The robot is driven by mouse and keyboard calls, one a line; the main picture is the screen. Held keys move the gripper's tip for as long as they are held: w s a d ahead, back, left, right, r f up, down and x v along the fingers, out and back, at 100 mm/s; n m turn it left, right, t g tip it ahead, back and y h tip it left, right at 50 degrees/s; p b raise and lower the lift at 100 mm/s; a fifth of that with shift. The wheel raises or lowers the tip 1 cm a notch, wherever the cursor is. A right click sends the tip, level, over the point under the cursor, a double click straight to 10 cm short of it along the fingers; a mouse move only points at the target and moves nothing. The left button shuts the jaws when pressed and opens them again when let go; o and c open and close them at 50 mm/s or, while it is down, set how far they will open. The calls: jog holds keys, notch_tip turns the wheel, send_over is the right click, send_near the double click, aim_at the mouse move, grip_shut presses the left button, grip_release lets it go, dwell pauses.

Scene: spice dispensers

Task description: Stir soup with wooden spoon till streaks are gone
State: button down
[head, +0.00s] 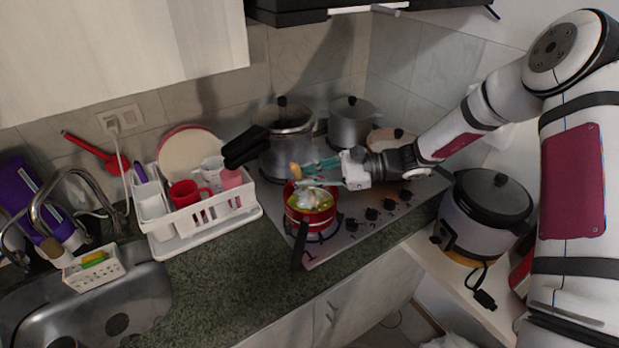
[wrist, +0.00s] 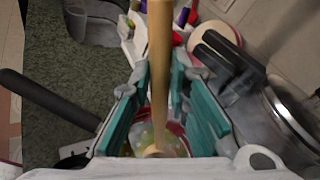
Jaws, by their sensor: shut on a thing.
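A red pot (head: 318,217) with a dark handle sits on the stove's front left burner. The yellow-green soup (head: 322,205) in it has whitish streaks on top. My gripper (head: 318,172) is over the pot, its teal fingers shut on the wooden spoon. The spoon (head: 295,171) shows only as a short tan end in the head view. In the wrist view the spoon's shaft (wrist: 159,60) runs between the teal fingers (wrist: 160,92) down toward the pot (wrist: 180,131). The fingers hide part of the pot, and I cannot tell how deep the spoon's lower end is.
A pressure cooker (head: 285,150) and a grey pot (head: 352,122) stand behind on the stove (head: 350,235). A rice cooker (head: 485,215) stands at right. The counter (head: 225,285) in front is clear.

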jog(key=s+a+r+p, duration=0.1)
jog(key=s+r+p, duration=0.1)
jog(key=r, duration=0.5)
jog(key=shift+s+a, duration=0.25)
jog(key=shift+s, duration=0.3)
jog(key=shift+r, duration=2.5)
